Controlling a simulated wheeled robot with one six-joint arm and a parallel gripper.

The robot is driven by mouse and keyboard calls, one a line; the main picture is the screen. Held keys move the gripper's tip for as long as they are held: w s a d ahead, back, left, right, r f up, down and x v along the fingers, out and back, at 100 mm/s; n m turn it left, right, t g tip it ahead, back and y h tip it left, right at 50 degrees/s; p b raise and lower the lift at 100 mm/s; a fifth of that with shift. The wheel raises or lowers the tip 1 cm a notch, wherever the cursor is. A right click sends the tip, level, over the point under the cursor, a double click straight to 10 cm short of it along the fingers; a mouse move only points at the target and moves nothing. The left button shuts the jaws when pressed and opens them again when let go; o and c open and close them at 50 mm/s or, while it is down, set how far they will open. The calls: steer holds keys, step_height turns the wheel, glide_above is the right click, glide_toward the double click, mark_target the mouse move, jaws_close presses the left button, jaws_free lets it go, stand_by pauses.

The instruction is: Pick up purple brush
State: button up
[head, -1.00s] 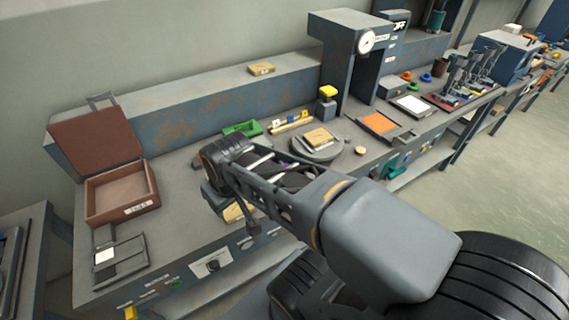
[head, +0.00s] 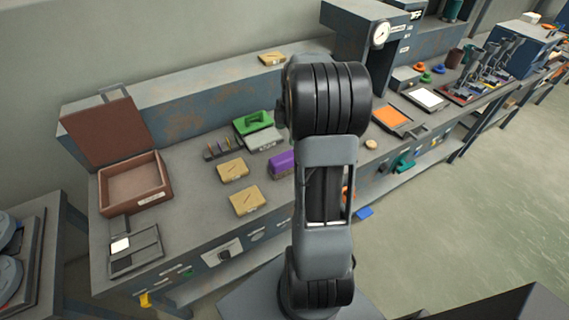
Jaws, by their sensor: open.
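The purple brush (head: 283,163) lies on the grey workbench (head: 195,200), just left of my raised arm in the head view. It appears as a purple block, and its right side is close to or partly covered by the arm. My gripper is not visible; the arm's upper joint and links fill the middle of the view, and I cannot tell where the jaws are.
Two tan blocks (head: 246,201) lie left of the brush. A green item (head: 254,122) and a small rack (head: 222,148) stand behind. An open brown box (head: 135,185) is at left, an orange pad (head: 391,116) at right. Bench between box and blocks is clear.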

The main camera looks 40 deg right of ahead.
mark_target(285, 156)
steer(key=f, duration=0.7)
steer(key=shift+a+f, duration=0.1)
steer(key=shift+a, duration=0.3)
steer(key=f, duration=0.2)
steer(key=a+f+p, duration=0.1)
steer(key=f, duration=0.1)
steer(key=shift+s, duration=0.2)
steer(key=shift+f, duration=0.7)
steer(key=c, duration=1.1)
steer(key=shift+r, duration=0.15)
